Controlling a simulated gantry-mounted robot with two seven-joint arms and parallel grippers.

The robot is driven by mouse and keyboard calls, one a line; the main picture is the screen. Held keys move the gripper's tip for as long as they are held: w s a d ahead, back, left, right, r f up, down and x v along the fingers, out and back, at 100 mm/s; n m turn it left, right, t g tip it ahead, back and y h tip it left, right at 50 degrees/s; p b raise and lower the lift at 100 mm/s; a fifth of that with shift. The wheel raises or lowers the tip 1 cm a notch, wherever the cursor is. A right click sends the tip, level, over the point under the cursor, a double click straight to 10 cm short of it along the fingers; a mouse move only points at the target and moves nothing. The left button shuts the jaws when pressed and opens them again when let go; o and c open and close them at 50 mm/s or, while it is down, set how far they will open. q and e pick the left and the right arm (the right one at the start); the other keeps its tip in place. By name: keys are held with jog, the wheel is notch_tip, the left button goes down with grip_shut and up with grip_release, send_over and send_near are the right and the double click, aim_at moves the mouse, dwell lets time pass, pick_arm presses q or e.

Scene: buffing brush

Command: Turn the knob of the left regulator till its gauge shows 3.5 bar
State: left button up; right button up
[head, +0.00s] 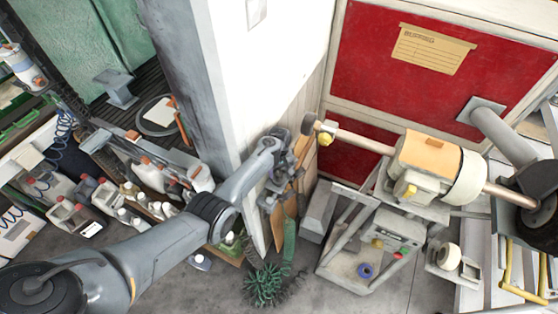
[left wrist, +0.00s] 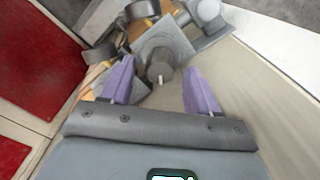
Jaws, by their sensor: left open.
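In the left wrist view, a dark grey round knob (left wrist: 160,68) with a short white mark sits in front of a square grey plate. My left gripper (left wrist: 160,88) has two purple fingers, open and apart, one on each side of the knob; I cannot tell whether they touch it. In the head view, my left arm reaches up to the wall corner, where the gripper and the regulator parts (head: 284,180) overlap in a small dark cluster. I cannot tell the two regulators apart there, and no gauge dial can be read. My right gripper is not in view.
A white wall post (head: 262,75) stands beside the cluster, and red panels (head: 400,70) lie to its right. A buffing machine (head: 430,165) stands at right. A green brush (head: 263,285) is below the cluster. Several bottles (head: 150,175) stand at left.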

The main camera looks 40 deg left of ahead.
aim_at(279, 173)
pick_arm(q)
notch_tip(279, 173, up, 8)
jog(key=shift+p, duration=0.45)
jog(key=shift+r, duration=0.5)
